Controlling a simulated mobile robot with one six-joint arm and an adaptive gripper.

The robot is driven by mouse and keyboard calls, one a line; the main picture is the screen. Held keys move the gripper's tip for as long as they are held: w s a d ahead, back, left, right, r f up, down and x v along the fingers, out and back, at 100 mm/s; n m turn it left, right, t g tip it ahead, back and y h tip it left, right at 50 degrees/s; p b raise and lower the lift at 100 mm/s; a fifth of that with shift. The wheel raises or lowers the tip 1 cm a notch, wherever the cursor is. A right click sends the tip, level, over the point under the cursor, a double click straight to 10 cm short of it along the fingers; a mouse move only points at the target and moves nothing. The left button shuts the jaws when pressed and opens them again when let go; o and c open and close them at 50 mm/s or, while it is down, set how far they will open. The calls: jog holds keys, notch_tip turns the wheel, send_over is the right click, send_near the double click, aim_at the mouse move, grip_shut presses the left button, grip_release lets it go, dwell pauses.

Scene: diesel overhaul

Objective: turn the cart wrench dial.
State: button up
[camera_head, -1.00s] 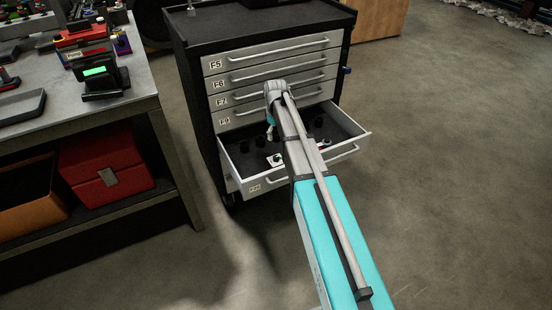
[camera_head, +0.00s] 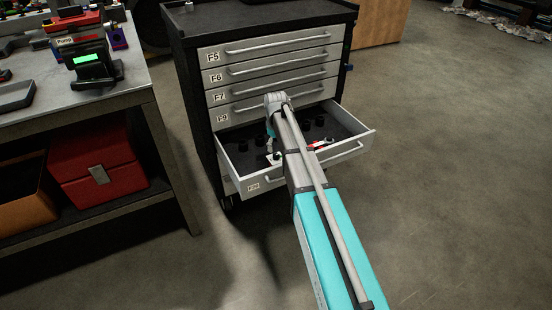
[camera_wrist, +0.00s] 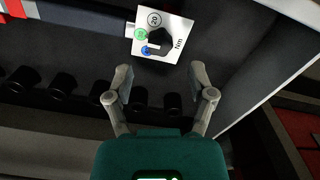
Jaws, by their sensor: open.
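The wrench dial is a black knob (camera_wrist: 159,41) on a white plate (camera_wrist: 180,24) marked "20" and "Nm", with a green and a blue spot beside it. A grey shaft and red part of the wrench (camera_wrist: 18,8) extend to the left of the plate. In the head view, the wrench's red part (camera_head: 318,144) shows inside the open drawer (camera_head: 345,155). My gripper (camera_wrist: 160,82) is open and empty, its two fingertips apart, just below the plate in the wrist view. In the head view, my arm mostly hides the gripper and the dial.
Several black round sockets (camera_wrist: 61,83) stand in a row in the drawer. The drawer's white side wall (camera_wrist: 260,80) runs close on the right. Closed drawers (camera_head: 270,65) of the cart are above. A workbench (camera_head: 120,95) stands to the left; open floor (camera_head: 460,160) lies to the right.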

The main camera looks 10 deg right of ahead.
aim_at(276, 155)
jog(key=shift+f+b, duration=2)
jog(key=shift+f, duration=0.3)
grip_shut()
